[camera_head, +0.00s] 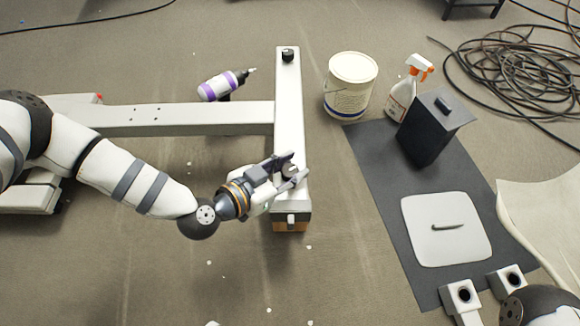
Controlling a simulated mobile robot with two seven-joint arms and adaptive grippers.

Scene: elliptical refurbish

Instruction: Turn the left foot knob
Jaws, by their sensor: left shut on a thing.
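A white T-shaped frame lies on the floor, with a long beam (180,118) from the left joining a crossbar (288,110). A dark foot knob (288,55) sits on the crossbar's far end. My left gripper (295,173) is over the crossbar's near part, its fingers closed around a small grey knob (289,169) that they partly hide. The crossbar's near end has a grey cap (291,219) above a brown block.
A purple-and-white drill (222,86) lies behind the beam. A white bucket (350,82), a spray bottle (408,88) and a dark box (430,130) stand to the right. A white plate (447,240) lies on a dark mat (400,240). Coiled cables (500,70) lie at the upper right.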

